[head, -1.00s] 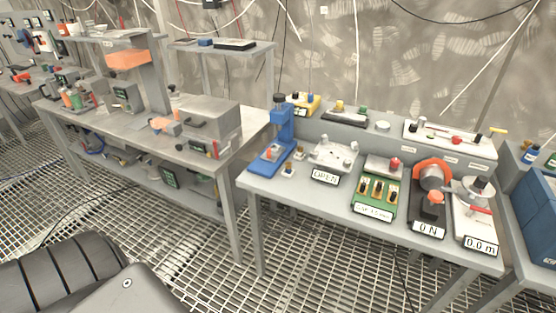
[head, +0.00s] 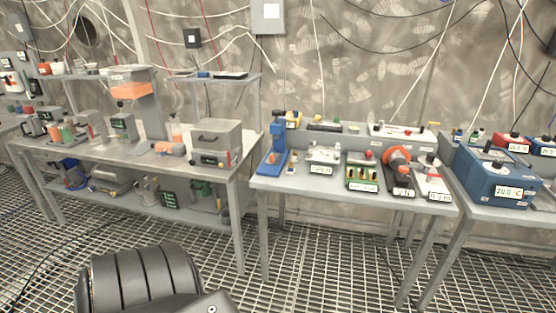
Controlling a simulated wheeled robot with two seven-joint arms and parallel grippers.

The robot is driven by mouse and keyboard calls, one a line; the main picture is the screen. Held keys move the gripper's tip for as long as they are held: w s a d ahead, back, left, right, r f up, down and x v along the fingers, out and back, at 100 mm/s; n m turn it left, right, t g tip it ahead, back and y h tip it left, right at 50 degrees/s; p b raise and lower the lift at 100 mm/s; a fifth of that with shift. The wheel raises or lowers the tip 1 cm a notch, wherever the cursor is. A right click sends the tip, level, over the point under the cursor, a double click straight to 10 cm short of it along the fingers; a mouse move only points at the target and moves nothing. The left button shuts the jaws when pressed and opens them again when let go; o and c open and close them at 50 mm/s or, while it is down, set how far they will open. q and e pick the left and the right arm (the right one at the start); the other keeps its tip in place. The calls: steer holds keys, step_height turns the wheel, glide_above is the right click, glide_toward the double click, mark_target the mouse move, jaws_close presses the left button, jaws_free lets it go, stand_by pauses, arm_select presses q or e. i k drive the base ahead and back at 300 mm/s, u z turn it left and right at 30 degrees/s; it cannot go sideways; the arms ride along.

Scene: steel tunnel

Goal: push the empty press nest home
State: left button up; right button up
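A blue upright press (head: 277,142) stands at the left end of the right-hand grey table. Small pale pieces (head: 292,167) lie just right of the press base. Neither of my grippers is in view. A dark ribbed part of my own body fills the bottom left.
The right-hand table (head: 330,191) also holds a pale fixture (head: 323,154), a green board (head: 362,174) and an orange ring device (head: 397,160). A blue box (head: 497,180) stands further right. A workbench (head: 125,152) with a grey box (head: 215,140) stands left. Grating floor lies in front.

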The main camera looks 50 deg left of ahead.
mark_target(273, 158)
steer(key=z, duration=0.15)
steer(key=i, duration=1.8)
steer(key=u, duration=1.55)
steer(key=i, duration=0.6)
steer(key=u, duration=0.5)
